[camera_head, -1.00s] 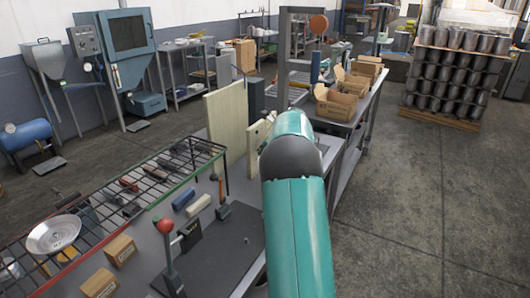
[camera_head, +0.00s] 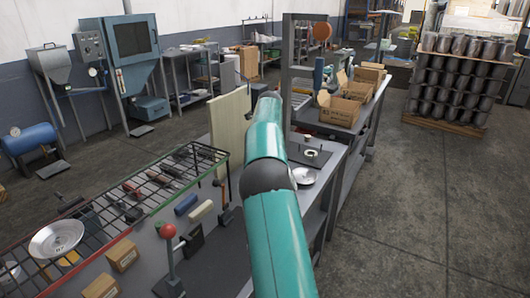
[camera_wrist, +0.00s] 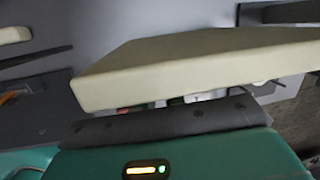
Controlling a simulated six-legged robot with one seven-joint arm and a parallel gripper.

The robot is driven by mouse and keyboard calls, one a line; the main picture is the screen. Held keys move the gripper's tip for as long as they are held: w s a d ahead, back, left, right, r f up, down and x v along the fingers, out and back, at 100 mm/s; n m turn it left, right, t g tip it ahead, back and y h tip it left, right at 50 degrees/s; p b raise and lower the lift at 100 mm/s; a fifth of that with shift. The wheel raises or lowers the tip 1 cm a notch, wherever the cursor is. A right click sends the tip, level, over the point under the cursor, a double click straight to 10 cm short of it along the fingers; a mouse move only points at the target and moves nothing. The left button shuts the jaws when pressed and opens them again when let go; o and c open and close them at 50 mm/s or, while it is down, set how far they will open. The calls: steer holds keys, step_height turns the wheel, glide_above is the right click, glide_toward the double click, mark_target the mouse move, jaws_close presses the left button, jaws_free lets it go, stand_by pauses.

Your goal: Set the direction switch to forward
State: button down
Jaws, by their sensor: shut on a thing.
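A lever with a red ball knob (camera_head: 168,231) stands upright on the dark plate (camera_head: 216,268) at the front of the bench. A black box (camera_head: 193,240) is close to its right, and a smaller dark lever (camera_head: 224,203) stands behind. I cannot tell which of these is the direction switch. In the wrist view, my gripper (camera_wrist: 175,124) is shut on a cream slab (camera_wrist: 200,65) that lies across the picture. The slab hides the fingertips.
A wire rack (camera_head: 130,200) with tools and a silver dish (camera_head: 57,238) fills the bench's left side. Cardboard boxes (camera_head: 122,254) lie in front. A tall cream panel (camera_head: 230,128) stands behind. Another silver dish (camera_head: 302,178) is right of my arm. Open floor lies right.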

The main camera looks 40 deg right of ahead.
steer(key=shift+r, duration=0.1)
steer(key=c, duration=1.5)
jaws_free()
steer(key=shift+v, duration=6.85)
